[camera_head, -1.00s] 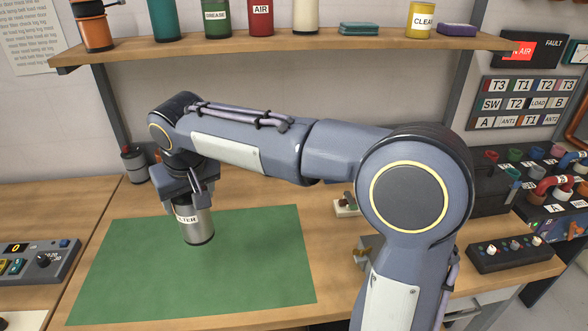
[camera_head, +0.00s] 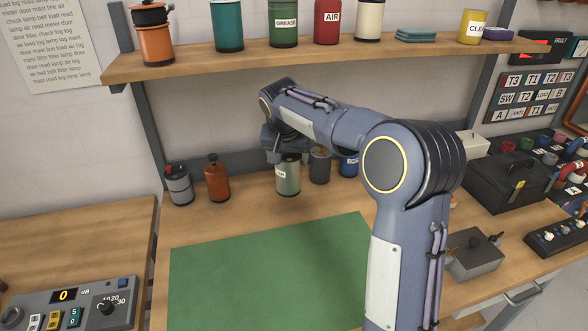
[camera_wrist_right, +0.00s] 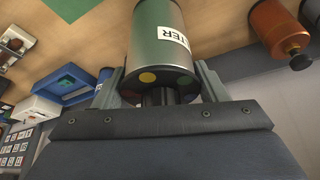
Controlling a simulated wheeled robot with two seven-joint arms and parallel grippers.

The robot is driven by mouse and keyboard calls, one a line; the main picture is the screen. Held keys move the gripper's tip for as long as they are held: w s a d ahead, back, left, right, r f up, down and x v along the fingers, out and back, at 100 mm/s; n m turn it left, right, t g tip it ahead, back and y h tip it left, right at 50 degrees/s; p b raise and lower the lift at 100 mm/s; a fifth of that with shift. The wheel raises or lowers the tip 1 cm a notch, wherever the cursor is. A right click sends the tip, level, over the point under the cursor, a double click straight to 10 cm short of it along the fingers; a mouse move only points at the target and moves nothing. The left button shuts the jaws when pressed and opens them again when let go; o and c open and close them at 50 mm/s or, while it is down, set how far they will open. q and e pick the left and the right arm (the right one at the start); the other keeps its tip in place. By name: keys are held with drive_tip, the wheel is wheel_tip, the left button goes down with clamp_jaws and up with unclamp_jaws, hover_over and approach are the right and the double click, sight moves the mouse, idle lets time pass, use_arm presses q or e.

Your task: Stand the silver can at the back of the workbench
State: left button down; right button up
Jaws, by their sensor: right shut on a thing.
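The silver can (camera_head: 288,178), with a white label ending in "TER", is upright at the back of the workbench (camera_head: 240,215), behind the green mat. My right gripper (camera_head: 284,155) is shut on its upper end from above. In the right wrist view the can (camera_wrist_right: 158,35) sits between the two fingers of the gripper (camera_wrist_right: 158,88). I cannot tell whether the can's base touches the bench. My left gripper is not in view.
An orange bottle (camera_head: 217,180) and a grey can (camera_head: 179,186) stand left of the held can. A dark can (camera_head: 320,166) and a blue container (camera_head: 349,165) are close on its right. A shelf (camera_head: 300,52) overhangs behind. The green mat (camera_head: 270,270) is clear.

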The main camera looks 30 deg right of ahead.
drive_tip(key=w+f+p, duration=0.3)
drive_tip(key=w+f, duration=0.7)
drive_tip(key=f, duration=0.1)
drive_tip(key=shift+f+p, duration=0.2)
drive_tip(key=shift+p, duration=0.15)
drive_tip(key=o, duration=1.2)
drive_tip(key=shift+d, duration=0.1)
